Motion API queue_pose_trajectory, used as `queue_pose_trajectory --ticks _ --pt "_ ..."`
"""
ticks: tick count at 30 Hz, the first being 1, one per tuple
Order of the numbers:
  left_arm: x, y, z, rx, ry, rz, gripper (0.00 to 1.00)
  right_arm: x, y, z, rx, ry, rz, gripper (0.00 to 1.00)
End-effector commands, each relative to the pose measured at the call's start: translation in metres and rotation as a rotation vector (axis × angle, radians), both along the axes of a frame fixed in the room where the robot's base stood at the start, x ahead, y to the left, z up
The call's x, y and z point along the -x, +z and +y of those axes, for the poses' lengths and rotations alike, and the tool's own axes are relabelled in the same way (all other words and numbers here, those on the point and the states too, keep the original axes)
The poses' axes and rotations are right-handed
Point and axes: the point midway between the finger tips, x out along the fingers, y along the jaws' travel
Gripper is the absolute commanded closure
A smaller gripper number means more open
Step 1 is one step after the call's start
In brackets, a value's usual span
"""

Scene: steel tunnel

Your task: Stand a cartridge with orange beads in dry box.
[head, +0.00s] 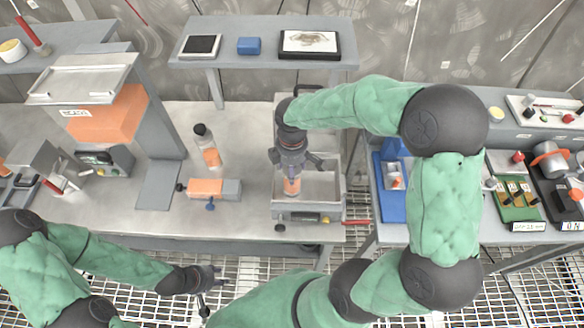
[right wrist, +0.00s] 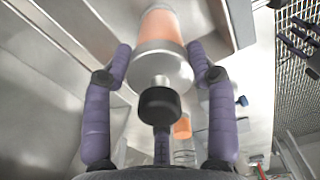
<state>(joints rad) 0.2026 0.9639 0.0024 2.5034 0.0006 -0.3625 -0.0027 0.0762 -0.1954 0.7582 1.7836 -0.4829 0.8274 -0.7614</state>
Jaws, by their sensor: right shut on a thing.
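The dry box appears to be the open-topped metal box (head: 328,190) at the right end of the bench. My right gripper (head: 292,168) is over it, pointing down, shut on a cartridge with orange beads (head: 292,186). The cartridge looks upright; whether its foot touches the box floor I cannot tell. In the right wrist view the cartridge (right wrist: 162,30) is between the purple fingers, its black cap (right wrist: 160,104) towards the camera. Another orange-bead cartridge (head: 208,150) stands on the bench to the left. My left gripper (head: 208,279) is low, in front of the bench; its finger opening is unclear.
A grey press-like stand (head: 150,150) rises farther left. A raised shelf (head: 262,52) is behind. A side table with a blue tray (head: 390,203) and tools is at right.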

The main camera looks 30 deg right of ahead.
Motion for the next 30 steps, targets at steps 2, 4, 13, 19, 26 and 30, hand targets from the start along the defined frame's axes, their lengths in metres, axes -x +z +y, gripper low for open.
queue_pose_trajectory --ticks 2,4,13,19,26,30 --pt "0.0 -0.001 0.0 0.0 0.0 0.0 0.6 0.0 -0.001 0.0 0.0 0.0 -0.001 1.0" --pt "0.0 -0.002 0.0 0.0 0.0 0.0 0.6 0.0 -0.003 0.0 0.001 0.0 -0.001 1.0" --pt "0.0 -0.001 0.0 0.0 0.0 0.0 0.6 0.0 -0.003 0.0 0.0 0.0 0.0 0.19" --pt "0.0 0.001 0.0 0.0 0.0 0.0 0.6 0.0 0.001 0.0 0.001 0.0 -0.001 0.19" --pt "0.0 0.011 0.0 0.0 0.0 0.0 0.6 -0.001 0.034 0.0 0.0 0.0 -0.004 0.19" --pt "0.0 0.019 0.0 0.0 0.0 0.0 0.6 -0.001 0.063 0.0 0.001 0.0 -0.003 0.19"
